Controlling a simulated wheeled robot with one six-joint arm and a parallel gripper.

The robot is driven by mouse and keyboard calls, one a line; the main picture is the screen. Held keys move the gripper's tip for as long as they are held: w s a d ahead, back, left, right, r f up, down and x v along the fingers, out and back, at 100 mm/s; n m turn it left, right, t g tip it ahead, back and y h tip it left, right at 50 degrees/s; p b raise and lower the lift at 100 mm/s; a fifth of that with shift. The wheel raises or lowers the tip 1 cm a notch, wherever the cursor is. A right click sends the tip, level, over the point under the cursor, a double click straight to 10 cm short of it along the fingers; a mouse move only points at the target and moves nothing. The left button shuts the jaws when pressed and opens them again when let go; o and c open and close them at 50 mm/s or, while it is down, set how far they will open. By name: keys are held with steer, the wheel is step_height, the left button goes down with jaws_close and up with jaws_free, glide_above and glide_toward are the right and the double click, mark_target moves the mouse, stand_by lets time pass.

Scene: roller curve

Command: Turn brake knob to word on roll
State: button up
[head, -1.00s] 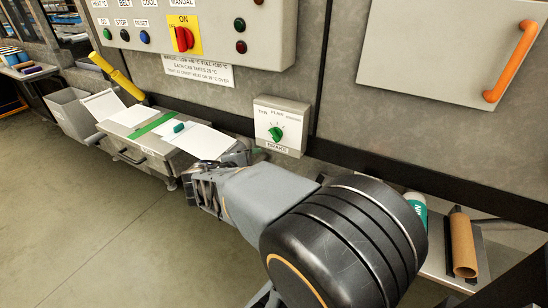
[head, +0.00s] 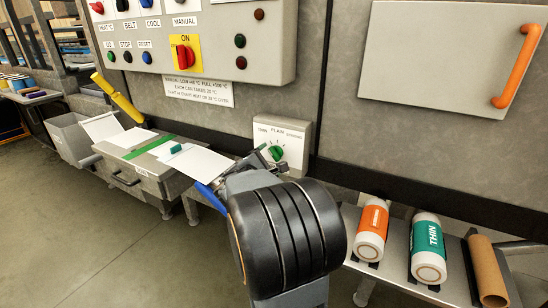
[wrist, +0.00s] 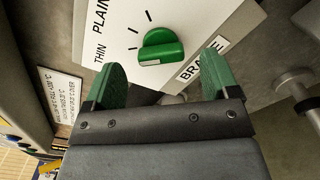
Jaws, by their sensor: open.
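The green brake knob (head: 275,153) sits on a small white wall panel (head: 291,136) with THIN, PLAIN and a third word too small to read. In the wrist view the knob (wrist: 160,47) lies just beyond and between my open green fingertips (wrist: 163,62); neither visibly touches it. The knob's white mark is at its lower-left edge there; the setting is unclear. In the head view my gripper (head: 262,162) is close to the panel, partly hidden by my arm. A green and white roll (head: 427,245) reads THIN; an orange and white roll (head: 372,228) has no legible word.
A brown cardboard tube (head: 486,270) lies beside the rolls on a metal shelf (head: 452,285). A control box with a red switch (head: 184,52) is up left. A metal bench with white sheet (head: 205,163) stands left, and a panel with orange handle (head: 517,65) right.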

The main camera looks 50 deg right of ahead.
mark_target(274, 157)
steer(key=shift+x, duration=1.8)
steer(key=shift+c, duration=0.5)
steer(key=c, duration=0.8)
steer(key=m+b, duration=0.1)
steer(key=b, duration=0.2)
steer(key=shift+f, duration=0.35)
steer(key=m+b, duration=0.2)
steer(key=b, duration=0.2)
steer(key=shift+s+f+b, duration=0.1)
steer(key=shift+f+b, duration=0.05)
steer(key=shift+b, duration=0.2)
steer(key=m+b, duration=0.4)
steer(key=b, duration=0.2)
steer(key=shift+b, duration=0.3)
steer(key=shift+r+m+b, duration=0.2)
steer(key=shift+m+b, duration=0.1)
steer(key=shift+b, duration=0.15)
steer(key=shift+r, duration=0.1)
